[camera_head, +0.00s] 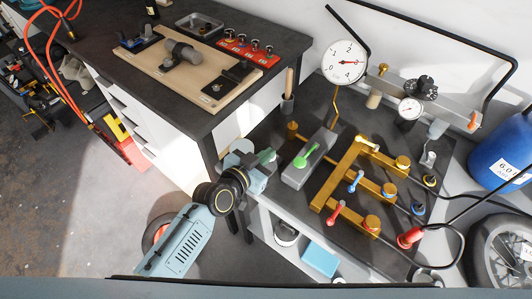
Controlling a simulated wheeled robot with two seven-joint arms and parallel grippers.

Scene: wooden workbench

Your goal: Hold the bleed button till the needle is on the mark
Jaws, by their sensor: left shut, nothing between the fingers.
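A large round white gauge (345,62) with a red needle stands at the back of the bench. The needle lies roughly level across the dial; I cannot make out a mark. A smaller white gauge (409,109) stands to its right. A grey block (296,176) with a bright green lever-like part (306,155) sits at the bench's left side. I cannot tell which part is the bleed button. My left gripper (270,161) is shut and empty, near the bench's left edge and left of the grey block, apparently apart from it. My right gripper is out of view.
A brass pipe manifold (341,181) with red and blue handles fills the bench's middle. A red-ended hose (410,237) lies at the right. A blue tank (502,150) and a wheel (497,250) stand beyond. A dark-topped cabinet (116,77) stands left.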

